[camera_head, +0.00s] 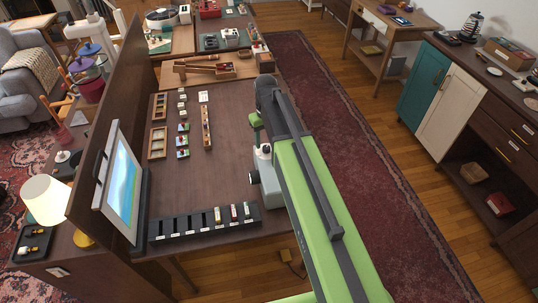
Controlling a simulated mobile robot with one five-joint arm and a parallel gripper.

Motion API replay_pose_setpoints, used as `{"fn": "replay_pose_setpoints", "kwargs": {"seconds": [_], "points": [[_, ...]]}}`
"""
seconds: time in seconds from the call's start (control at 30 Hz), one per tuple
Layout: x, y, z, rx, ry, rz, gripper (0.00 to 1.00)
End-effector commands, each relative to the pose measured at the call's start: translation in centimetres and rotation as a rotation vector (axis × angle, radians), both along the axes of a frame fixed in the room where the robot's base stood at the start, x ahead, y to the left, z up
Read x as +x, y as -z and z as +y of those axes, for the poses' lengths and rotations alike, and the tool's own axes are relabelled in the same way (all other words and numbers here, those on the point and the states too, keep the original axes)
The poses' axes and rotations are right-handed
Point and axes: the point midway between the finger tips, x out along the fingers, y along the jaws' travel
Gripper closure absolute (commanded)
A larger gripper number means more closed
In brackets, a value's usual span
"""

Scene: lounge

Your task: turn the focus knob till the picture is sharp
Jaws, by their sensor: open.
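A flat screen (122,187) stands at the left end of the table, angled to the right. Its picture shows soft blue above and green below, without clear detail. A pale grey device (266,178) stands at the table's right edge, facing the screen, with a dark round part on its left side. My green arm crosses in front and hides much of this device. I cannot make out a focus knob. The end of my arm reaches over the table's right side; my gripper's fingertips are hidden behind the arm, so their distance from the device does not show.
A black slotted rack (181,228) with several small items lies along the table's near edge. Wooden trays (157,143) and small blocks fill the middle left. A lamp (46,199) stands left of the dark partition (112,95). The red rug (345,140) to the right is clear.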

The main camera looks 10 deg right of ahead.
Motion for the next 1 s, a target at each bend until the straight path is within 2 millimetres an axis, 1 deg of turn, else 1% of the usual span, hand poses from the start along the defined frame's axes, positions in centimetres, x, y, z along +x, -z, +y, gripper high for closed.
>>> {"fn": "replay_pose_setpoints", "kwargs": {"seconds": [0.03, 0.13, 0.23, 0.47, 0.87, 0.93, 0.97, 1.0], "points": [[0.0, 2.0, 0.0, 0.0, 0.0, 0.0, 0.48], [0.0, 3.1, 0.0, 0.0, 0.001, 0.0, 0.48], [0.0, 3.4, -0.1, 0.0, 0.001, 0.0, 0.48], [0.0, 3.2, -0.1, 0.0, 0.001, 0.0, 0.48], [0.0, 3.2, -0.1, 0.0, 0.002, 0.0, 0.99], [0.0, 3.2, -0.1, 0.0, 0.002, 0.0, 1.0], [0.0, 3.2, -1.7, 0.0, 0.01, 0.0, 1.0], [0.0, 3.2, -1.1, 0.0, 0.005, 0.0, 1.0]]}}
